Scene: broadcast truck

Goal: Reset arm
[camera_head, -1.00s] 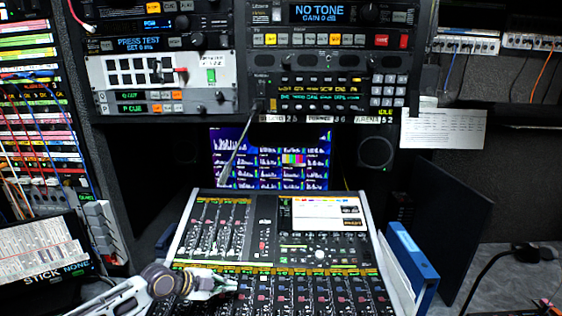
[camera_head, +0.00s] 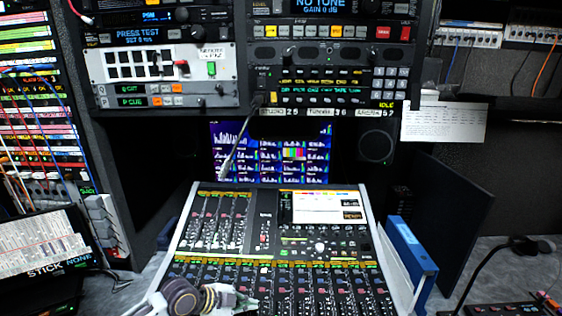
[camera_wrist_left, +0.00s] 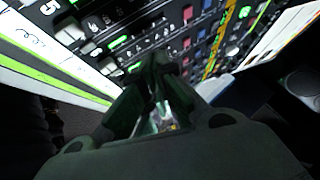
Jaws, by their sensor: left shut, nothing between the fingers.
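My left gripper (camera_head: 236,301) is at the bottom of the head view, low over the near edge of the mixing console (camera_head: 268,247). Its arm comes in from the lower left. In the left wrist view the fingers (camera_wrist_left: 158,75) are together and nothing shows between them; the console's lit buttons and faders (camera_wrist_left: 150,35) lie beyond their tips. I cannot tell whether the fingertips touch the console. My right gripper is in neither view.
A blue binder (camera_head: 411,255) stands right of the console. A label tablet (camera_head: 40,243) is at left.

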